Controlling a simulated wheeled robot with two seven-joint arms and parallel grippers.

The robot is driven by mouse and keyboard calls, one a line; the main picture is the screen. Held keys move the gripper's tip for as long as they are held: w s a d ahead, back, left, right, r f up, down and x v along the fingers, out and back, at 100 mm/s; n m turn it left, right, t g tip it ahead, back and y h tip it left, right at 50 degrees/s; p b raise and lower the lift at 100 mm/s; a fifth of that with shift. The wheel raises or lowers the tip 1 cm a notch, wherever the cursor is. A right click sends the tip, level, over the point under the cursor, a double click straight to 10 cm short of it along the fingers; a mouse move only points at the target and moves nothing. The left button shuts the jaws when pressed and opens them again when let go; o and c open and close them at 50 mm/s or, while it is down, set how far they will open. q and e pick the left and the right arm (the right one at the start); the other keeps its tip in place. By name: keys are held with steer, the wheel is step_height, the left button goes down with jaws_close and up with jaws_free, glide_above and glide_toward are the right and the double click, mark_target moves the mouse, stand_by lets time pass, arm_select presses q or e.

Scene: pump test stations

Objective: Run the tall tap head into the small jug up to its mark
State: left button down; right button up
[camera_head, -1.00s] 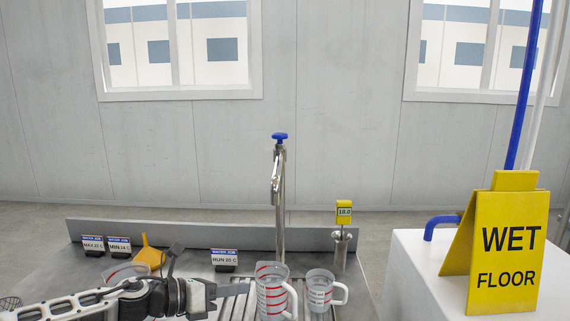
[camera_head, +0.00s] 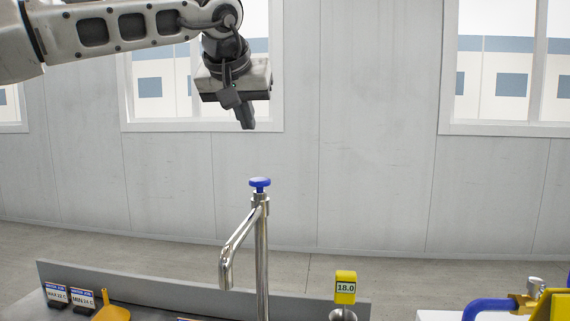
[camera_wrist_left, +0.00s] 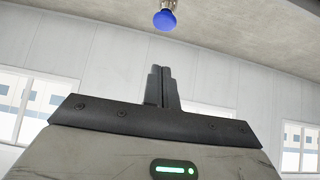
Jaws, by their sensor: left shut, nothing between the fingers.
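The tall tap has a steel post (camera_head: 262,255) with a blue knob (camera_head: 260,184) on top. Its spout (camera_head: 239,240) bends down to the front left. My left gripper (camera_head: 246,120) is shut and empty, pointing down above the knob and clearly apart from it. In the left wrist view its fingers (camera_wrist_left: 160,86) are together, and the blue knob (camera_wrist_left: 164,20) shows beyond them at the top edge. The jugs are out of view below the head picture. My right gripper is not in view.
A yellow display (camera_head: 345,287) reads 18.0 right of the tap. A grey back ledge (camera_head: 160,292) runs behind the tap. Blue pipework (camera_head: 490,307) is at lower right.

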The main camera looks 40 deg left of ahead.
arm_select(q)
glide_above(260, 178)
steer(key=s, duration=0.2)
steer(key=f, duration=0.4)
steer(key=d+f, duration=0.1)
steer(key=f, duration=0.2)
step_height(260, 178, down, 2)
steer(key=shift+s+f, duration=0.1)
steer(key=shift+f, duration=0.6)
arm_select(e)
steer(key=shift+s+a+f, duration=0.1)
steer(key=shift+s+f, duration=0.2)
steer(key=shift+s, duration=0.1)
